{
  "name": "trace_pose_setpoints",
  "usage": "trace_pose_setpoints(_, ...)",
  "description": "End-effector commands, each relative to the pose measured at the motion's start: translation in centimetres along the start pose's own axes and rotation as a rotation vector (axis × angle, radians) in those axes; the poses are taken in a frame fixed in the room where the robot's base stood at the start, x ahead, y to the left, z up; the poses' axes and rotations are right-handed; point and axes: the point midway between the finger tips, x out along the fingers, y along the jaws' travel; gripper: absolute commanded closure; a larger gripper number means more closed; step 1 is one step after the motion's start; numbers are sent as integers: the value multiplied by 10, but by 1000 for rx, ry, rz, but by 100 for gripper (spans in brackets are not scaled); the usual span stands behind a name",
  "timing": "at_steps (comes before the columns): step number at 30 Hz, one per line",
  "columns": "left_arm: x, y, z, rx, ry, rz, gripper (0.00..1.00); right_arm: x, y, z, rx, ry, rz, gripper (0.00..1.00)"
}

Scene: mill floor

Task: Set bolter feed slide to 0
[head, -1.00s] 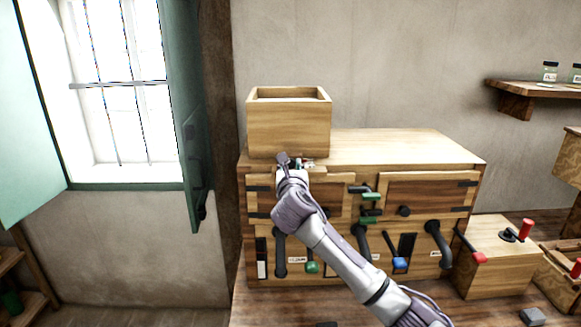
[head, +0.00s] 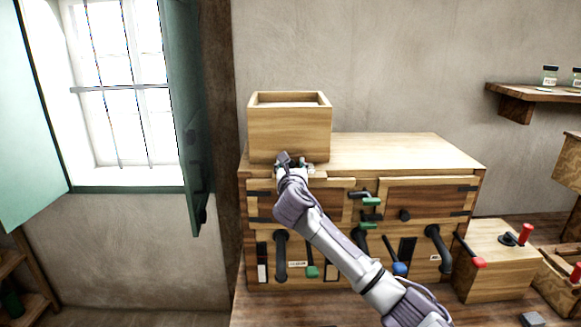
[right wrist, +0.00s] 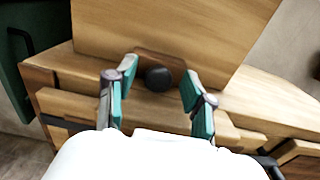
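The bolter is a wooden cabinet (head: 420,150) with an open-topped wooden hopper box (head: 290,130) on top. In the right wrist view, a dark round knob (right wrist: 157,78) sits on a brown wooden piece at the foot of the hopper (right wrist: 170,30); it looks like the feed slide. My right gripper (head: 291,163) is at the hopper's lower front edge and hides the knob in the head view. In the right wrist view the right gripper (right wrist: 158,98) is open, its teal-padded fingers on either side of the knob and apart from it. No scale reading is legible. My left gripper is not in view.
The cabinet front carries several levers, such as a blue-tipped one (head: 399,268) and a green-tipped one (head: 312,271). A box with a red-handled lever (head: 525,235) stands at right. A green window shutter (head: 184,120) is at left. The cabinet top right of the hopper is clear.

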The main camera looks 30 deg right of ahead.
Motion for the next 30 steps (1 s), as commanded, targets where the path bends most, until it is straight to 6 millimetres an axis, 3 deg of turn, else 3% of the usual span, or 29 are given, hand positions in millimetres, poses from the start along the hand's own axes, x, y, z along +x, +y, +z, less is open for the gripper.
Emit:
trace_pose_setpoints(11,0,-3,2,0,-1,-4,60,-8,1,-2,-2,3,2,46)
trace_pose_setpoints(24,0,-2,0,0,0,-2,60,-88,1,-2,-2,3,4,46)
trace_pose_setpoints(30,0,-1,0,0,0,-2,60,-113,1,-3,-2,3,2,46)
